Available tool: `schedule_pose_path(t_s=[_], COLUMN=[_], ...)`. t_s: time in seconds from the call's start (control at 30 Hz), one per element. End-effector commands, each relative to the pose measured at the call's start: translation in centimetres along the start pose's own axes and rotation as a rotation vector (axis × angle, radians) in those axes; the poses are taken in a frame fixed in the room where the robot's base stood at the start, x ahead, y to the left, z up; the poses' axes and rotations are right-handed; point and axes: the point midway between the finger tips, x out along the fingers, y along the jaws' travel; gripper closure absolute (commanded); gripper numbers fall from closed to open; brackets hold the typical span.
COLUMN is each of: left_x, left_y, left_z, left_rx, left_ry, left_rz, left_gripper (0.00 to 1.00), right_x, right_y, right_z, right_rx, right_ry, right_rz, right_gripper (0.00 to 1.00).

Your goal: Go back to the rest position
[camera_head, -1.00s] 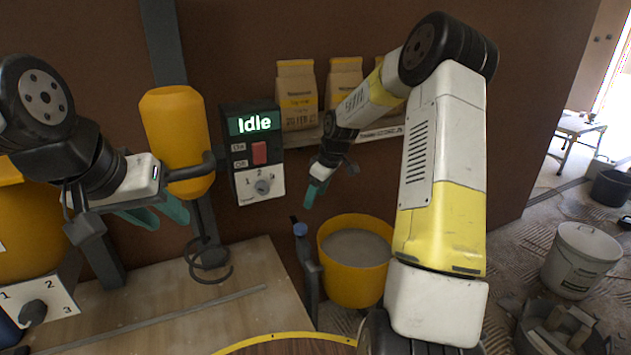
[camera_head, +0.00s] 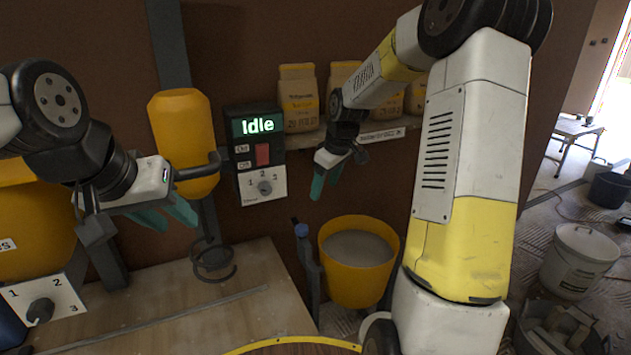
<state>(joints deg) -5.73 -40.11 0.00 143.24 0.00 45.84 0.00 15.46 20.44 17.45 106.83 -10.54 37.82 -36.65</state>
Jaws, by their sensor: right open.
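My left gripper (camera_head: 168,216) is at the left, in front of the yellow mixer body (camera_head: 182,125). Its two teal fingers are apart with nothing between them. My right gripper (camera_head: 325,184) is near the middle, right of the control box (camera_head: 252,145) and above the yellow bucket of grey plaster (camera_head: 357,281). Its teal fingers are seen at an angle, and it is open and empty. The control box reads "Idle" and has a red switch and a dial.
Paper bags (camera_head: 298,98) stand on a wall shelf (camera_head: 385,134) behind my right arm. A wooden board (camera_head: 180,295) lies in front. A white bucket (camera_head: 578,262) stands on the floor at the right. A small table (camera_head: 577,129) is farther back.

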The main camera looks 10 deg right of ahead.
Motion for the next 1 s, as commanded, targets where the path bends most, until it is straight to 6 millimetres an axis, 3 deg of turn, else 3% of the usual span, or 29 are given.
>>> schedule_pose_path(t_s=[0.17, 0.37, 0.5, 0.63, 0.8, 1.0], left_x=[0.0, 0.0, 0.0, 0.0, 0.0, 0.0], left_y=[0.0, 0.0, 0.0, 0.0, 0.0, 0.0], left_z=[0.0, 0.0, 0.0, 0.0, 0.0, 0.0], left_rx=[0.000, 0.000, 0.000, 0.000, 0.000, 0.000], left_ry=[0.000, 0.000, 0.000, 0.000, 0.000, 0.000], left_rz=[0.000, 0.000, 0.000, 0.000, 0.000, 0.000], left_gripper=[0.64, 0.64, 0.64, 0.64, 0.64, 0.64], right_x=[-1.6, -8.6, -13.6, -17.0, -19.6, -20.3], right_y=[-0.6, -4.4, -8.1, -11.7, -16.1, -19.0], right_z=[0.2, 2.2, 4.9, 7.9, 11.8, 14.4], right_rx=[0.020, 0.142, 0.271, 0.396, 0.549, 0.656], right_ry=[0.001, 0.022, 0.062, 0.117, 0.195, 0.252], right_rz=[0.016, 0.080, 0.114, 0.124, 0.103, 0.064], right_gripper=[0.35, 0.35, 0.35, 0.35, 0.35, 0.35])
